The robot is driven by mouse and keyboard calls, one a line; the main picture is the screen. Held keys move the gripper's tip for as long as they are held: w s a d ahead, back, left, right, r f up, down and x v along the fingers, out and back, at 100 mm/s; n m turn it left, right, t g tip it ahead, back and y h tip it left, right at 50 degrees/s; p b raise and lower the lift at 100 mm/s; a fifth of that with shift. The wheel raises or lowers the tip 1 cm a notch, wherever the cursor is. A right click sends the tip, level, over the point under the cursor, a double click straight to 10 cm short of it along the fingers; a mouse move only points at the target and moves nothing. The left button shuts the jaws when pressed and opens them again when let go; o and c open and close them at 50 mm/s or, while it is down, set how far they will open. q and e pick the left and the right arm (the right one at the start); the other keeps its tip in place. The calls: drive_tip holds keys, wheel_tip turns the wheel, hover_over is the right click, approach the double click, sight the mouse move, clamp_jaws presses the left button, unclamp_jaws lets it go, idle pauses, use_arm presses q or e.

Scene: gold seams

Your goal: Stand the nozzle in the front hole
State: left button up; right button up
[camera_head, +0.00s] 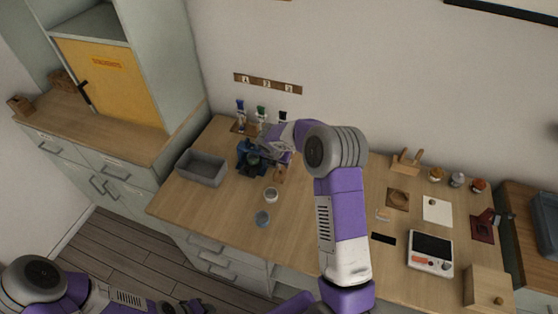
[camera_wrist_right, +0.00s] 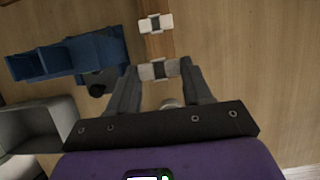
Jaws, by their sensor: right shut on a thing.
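My right gripper (camera_wrist_right: 160,70) is shut on a small grey-white piece (camera_wrist_right: 158,71), apparently the nozzle. In the wrist view the piece lies over a narrow wooden strip, and I cannot tell whether it touches the strip. In the head view my right gripper (camera_head: 276,152) is beside the blue device, and the held piece is too small to make out. The wooden strip (camera_wrist_right: 152,46) carries another white block (camera_wrist_right: 155,23) farther up. No hole can be made out. My left gripper (camera_head: 192,306) is low at the bottom edge, off the worktop, its jaws unclear.
The blue device (camera_head: 245,152) stands close left of my right gripper. A grey bin (camera_head: 201,167) is farther left. Coloured bottles (camera_head: 240,111) stand behind. A scale (camera_head: 430,250) is at right.

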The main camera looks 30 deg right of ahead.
sight(280, 170)
drive_tip(key=shift+f, duration=0.1)
drive_tip(key=shift+d+f, duration=0.1)
drive_tip(key=shift+f, duration=0.3)
idle(0.9)
drive_tip(key=shift+w+f+b, duration=0.1)
drive_tip(key=shift+f+b, duration=0.65)
drive_tip(key=shift+f, duration=1.3)
idle(1.8)
drive_tip(key=o, duration=1.2)
drive_tip(key=shift+c, duration=0.2)
drive_tip(key=shift+r, duration=0.1)
drive_tip(key=p+v, duration=0.3)
drive_tip(key=v, duration=0.1)
drive_tip(key=shift+r, duration=0.35)
